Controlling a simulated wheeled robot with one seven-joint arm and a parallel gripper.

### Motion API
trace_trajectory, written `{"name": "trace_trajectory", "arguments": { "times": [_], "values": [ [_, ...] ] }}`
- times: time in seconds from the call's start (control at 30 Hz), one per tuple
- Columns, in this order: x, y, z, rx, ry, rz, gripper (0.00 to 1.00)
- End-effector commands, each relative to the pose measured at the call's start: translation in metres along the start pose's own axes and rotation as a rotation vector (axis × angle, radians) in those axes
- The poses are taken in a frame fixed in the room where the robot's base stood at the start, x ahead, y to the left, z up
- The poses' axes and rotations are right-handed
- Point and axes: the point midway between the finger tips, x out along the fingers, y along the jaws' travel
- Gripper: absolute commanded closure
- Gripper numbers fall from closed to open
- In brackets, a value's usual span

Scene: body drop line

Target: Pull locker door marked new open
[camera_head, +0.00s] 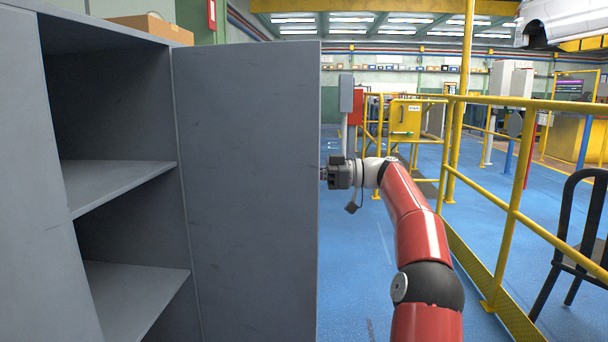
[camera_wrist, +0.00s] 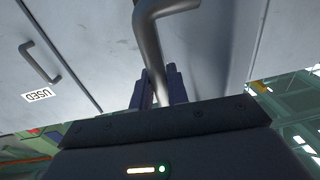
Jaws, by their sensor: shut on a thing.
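The grey locker door (camera_head: 250,190) stands swung well open, with its inner face towards the head camera. Its label is not visible in either view, so I cannot read a NEW mark. My gripper (camera_head: 325,174) is at the outer side of this door, near its free edge, partly hidden by it. In the wrist view, my gripper (camera_wrist: 161,86) is shut on a bent metal door handle (camera_wrist: 150,40), with a finger on each side of the bar. The locker's open compartment shows a shelf (camera_head: 115,183) and a lower shelf (camera_head: 130,290), both bare where visible.
A door marked USED (camera_wrist: 70,90), with its own handle (camera_wrist: 40,62), shows in the wrist view. A cardboard box (camera_head: 150,27) sits on the locker. Yellow railing (camera_head: 515,190) and a dark chair (camera_head: 580,240) stand right of my arm. Blue floor (camera_head: 360,260) is clear beside the door.

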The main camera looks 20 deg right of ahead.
Motion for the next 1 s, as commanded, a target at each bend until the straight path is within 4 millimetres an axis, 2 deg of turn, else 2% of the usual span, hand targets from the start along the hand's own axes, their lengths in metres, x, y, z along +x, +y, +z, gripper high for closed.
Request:
{"name": "trace_trajectory", "arguments": {
  "times": [0.03, 0.07, 0.2, 0.53, 0.9, 1.0],
  "values": [
    [0.0, 0.0, -0.001, -0.001, 0.001, 0.001, 1.0],
    [0.0, 0.0, -0.001, -0.001, 0.001, 0.001, 0.81],
    [0.0, 0.0, -0.001, -0.001, 0.001, 0.0, 0.65],
    [-0.006, 0.0, -0.001, 0.0, 0.001, 0.001, 0.65],
    [-0.064, 0.001, -0.002, -0.001, 0.001, 0.002, 0.65],
    [-0.073, 0.001, -0.001, 0.0, 0.001, 0.001, 0.65]
  ]
}}
